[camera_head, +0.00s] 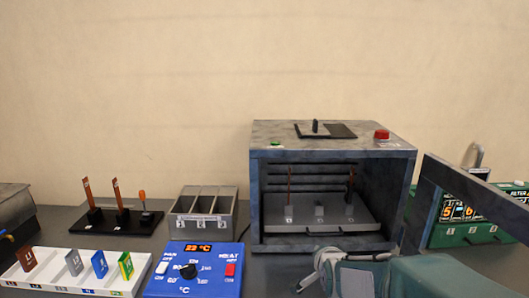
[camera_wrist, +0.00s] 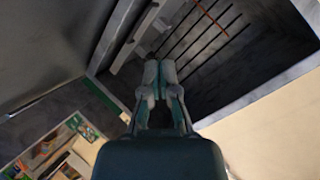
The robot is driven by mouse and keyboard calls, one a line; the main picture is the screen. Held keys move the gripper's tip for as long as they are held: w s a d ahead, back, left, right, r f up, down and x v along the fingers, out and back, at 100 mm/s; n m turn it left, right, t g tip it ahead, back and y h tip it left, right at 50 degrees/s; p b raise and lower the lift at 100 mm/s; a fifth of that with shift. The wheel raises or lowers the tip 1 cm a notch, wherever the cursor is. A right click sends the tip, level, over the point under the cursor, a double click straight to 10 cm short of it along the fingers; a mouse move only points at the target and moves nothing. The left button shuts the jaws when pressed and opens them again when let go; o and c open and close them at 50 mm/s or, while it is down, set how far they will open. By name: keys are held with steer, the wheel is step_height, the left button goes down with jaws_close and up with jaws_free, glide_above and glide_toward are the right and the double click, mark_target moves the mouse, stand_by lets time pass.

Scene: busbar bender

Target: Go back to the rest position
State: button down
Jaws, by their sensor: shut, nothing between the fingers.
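My gripper (camera_head: 318,270) is low at the front, before the open oven (camera_head: 265,205), with its fingers together and empty. In the wrist view my gripper (camera_wrist: 160,68) points toward the oven's dark interior with its rods (camera_wrist: 205,38). The oven holds a grey tray (camera_head: 320,228) with numbered blocks. A thin brown strip (camera_head: 289,182) stands at the tray's left block and a darker upright piece (camera_head: 350,185) at its right one. The gripper appears apart from the tray. My arm hides part of the table.
The oven door (camera_head: 470,188) stands open at the right, close to my arm. A green box (camera_head: 470,233) is behind it. A blue control panel (camera_head: 195,270), grey bin (camera_head: 203,210), black stand (camera_head: 118,222) and white rack (camera_head: 75,270) are at the left.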

steer(key=s+r+n+g, duration=0.2)
steer(key=s+n, duration=0.3)
steer(key=s, duration=0.9)
steer(key=s+d+r+n+g, duration=0.1)
steer(key=s+n+g, duration=0.3)
steer(key=s, duration=1.1)
steer(key=shift+s+d+r+n+g, duration=0.2)
steer(key=shift+d+r+n+g, duration=0.1)
steer(key=shift+r+n+g, duration=0.15)
